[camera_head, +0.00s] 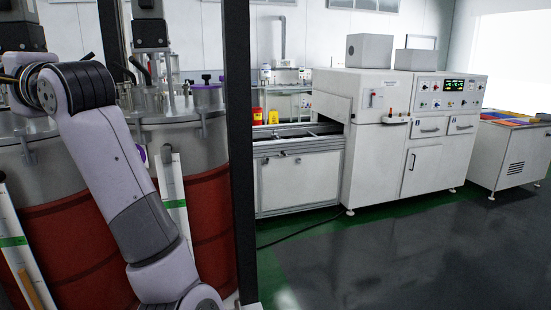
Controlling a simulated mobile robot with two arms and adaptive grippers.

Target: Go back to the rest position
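One of my arms rises from the bottom of the picture and bends away at the upper left, in front of the large vessels. Its gripper is not in view; the arm runs out at the left edge. My other arm and its gripper do not show either. No gripper can be seen holding anything.
Red-and-steel vessels (211,215) stand close at the left, with a dark upright post (239,150) beside them. A white conveyor machine (405,140) stands beyond, and a white cabinet (510,155) at the right. A thin cable (300,232) lies on the floor. The dark floor (420,255) at lower right is clear.

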